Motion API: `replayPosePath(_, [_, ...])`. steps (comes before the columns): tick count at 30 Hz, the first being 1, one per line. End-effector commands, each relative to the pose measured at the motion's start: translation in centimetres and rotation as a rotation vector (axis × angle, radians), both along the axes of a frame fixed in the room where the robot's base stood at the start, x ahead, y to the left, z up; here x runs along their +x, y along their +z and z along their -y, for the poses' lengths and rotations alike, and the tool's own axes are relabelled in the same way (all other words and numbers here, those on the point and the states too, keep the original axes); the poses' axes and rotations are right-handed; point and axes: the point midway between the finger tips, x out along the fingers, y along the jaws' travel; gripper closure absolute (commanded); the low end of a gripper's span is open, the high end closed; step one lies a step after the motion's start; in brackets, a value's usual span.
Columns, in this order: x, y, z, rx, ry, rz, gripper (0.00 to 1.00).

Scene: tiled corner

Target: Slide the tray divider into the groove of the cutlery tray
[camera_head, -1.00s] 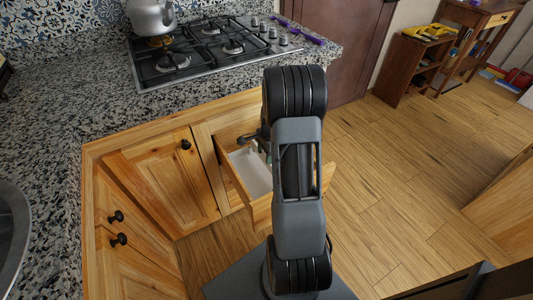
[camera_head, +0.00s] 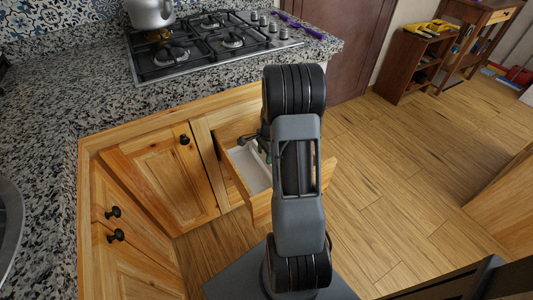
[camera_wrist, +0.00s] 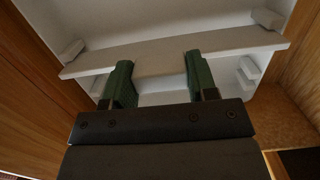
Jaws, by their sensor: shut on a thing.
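The white tray divider (camera_wrist: 155,55) is a long flat bar crossing the wrist view. My gripper (camera_wrist: 158,75) is shut on its middle, with a green finger at each side. The white cutlery tray (camera_wrist: 130,20) lies beneath, inside the open drawer; it also shows in the head view (camera_head: 251,176). Small white blocks stand by the tray's sides, one near the divider's left end (camera_wrist: 73,50) and others near its right end (camera_wrist: 267,18). The divider's ends overlap the tray's edges in the picture. I cannot tell whether it is in the groove or above it.
The wooden drawer (camera_head: 260,208) stands open from the cabinet below the granite counter (camera_head: 80,90). My arm hides the drawer's right part. Wooden floor (camera_head: 400,180) is clear to the right.

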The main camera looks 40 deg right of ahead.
Motion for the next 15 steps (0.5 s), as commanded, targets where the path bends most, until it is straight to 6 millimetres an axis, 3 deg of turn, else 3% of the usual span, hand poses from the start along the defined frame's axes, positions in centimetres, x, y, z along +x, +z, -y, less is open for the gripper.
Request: replayPosePath(15, [0.0,-1.4,0.0,0.000,0.000,0.001,0.73])
